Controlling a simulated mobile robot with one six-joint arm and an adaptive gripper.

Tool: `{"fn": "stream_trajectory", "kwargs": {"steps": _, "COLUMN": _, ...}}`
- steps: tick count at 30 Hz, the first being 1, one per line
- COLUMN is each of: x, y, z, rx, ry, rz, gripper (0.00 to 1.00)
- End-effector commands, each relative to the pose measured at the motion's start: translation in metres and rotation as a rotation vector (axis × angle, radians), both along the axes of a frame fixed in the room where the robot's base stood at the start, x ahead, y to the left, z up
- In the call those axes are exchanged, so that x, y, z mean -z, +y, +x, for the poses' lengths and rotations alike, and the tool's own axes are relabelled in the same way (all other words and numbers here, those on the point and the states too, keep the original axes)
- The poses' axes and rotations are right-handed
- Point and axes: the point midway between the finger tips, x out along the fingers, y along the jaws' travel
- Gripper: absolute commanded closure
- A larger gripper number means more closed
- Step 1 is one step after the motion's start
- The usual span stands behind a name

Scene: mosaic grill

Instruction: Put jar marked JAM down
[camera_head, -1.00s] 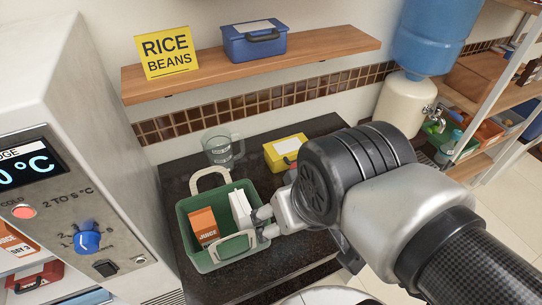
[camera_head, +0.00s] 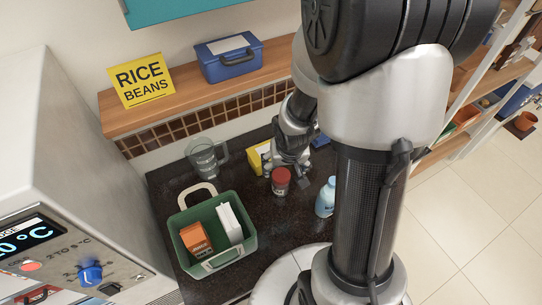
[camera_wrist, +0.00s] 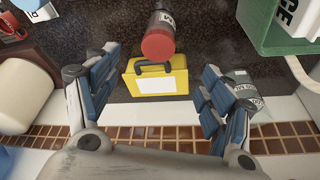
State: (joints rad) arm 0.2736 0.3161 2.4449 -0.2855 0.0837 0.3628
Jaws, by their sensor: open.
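My gripper (camera_head: 288,165) is just behind the jar, low over the counter. In the wrist view my gripper (camera_wrist: 158,70) is open, its fingers spread wide to either side, with the jar beyond the fingertips and apart from them.
A green crate (camera_head: 252,245) with a juice carton (camera_head: 195,238) and a white carton (camera_head: 230,223) stands left of the jar. A glass jug (camera_head: 204,158) and a yellow box (camera_head: 257,158) are behind. A blue bottle (camera_head: 326,198) stands right.

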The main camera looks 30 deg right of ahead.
Motion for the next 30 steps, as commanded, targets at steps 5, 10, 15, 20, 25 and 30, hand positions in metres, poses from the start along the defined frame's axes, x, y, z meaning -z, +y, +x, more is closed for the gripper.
{"fn": "stream_trajectory", "kwargs": {"steps": 5, "x": 0.044, "y": -0.004, "z": 0.010, "rx": -0.001, "ry": 0.003, "rz": 0.001, "gripper": 0.26}}
{"fn": "stream_trajectory", "kwargs": {"steps": 10, "x": 0.076, "y": -0.007, "z": 0.019, "rx": -0.001, "ry": 0.002, "rz": 0.000, "gripper": 0.26}}
{"fn": "stream_trajectory", "kwargs": {"steps": 15, "x": 0.100, "y": -0.010, "z": 0.027, "rx": -0.001, "ry": 0.002, "rz": 0.000, "gripper": 0.26}}
{"fn": "stream_trajectory", "kwargs": {"steps": 20, "x": 0.107, "y": -0.011, "z": 0.030, "rx": 0.000, "ry": 0.001, "rz": -0.001, "gripper": 0.26}}
{"fn": "stream_trajectory", "kwargs": {"steps": 25, "x": 0.116, "y": -0.013, "z": 0.034, "rx": 0.000, "ry": 0.002, "rz": 0.000, "gripper": 0.26}}
{"fn": "stream_trajectory", "kwargs": {"steps": 30, "x": 0.142, "y": -0.018, "z": 0.043, "rx": -0.001, "ry": 0.002, "rz": 0.000, "gripper": 0.26}}
